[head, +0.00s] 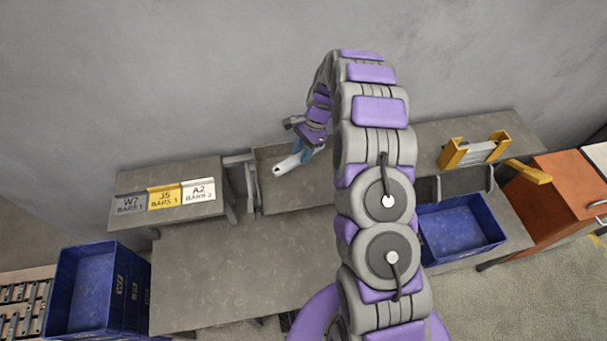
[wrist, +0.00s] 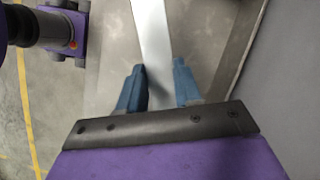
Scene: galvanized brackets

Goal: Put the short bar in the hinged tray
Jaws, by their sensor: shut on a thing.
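My gripper (head: 308,150) is above the back middle of the workbench, partly hidden by my own arm in the head view. It is shut on a pale silver bar (head: 288,164), which sticks out to the lower left. In the wrist view the flat bar (wrist: 151,40) runs up from between the blue fingers (wrist: 158,88). Its lower end is hidden behind the dark gripper edge, and its full length does not show. I cannot tell for sure which container is the hinged tray.
Blue bins stand at the right (head: 460,228) and lower left (head: 82,285). A raised shelf with W7, J5 and A2 labels (head: 165,198) is at left. A grey upright bracket (head: 250,186) stands beside it. A yellow-ended holder (head: 474,151) is at right. The front bench surface (head: 235,270) is clear.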

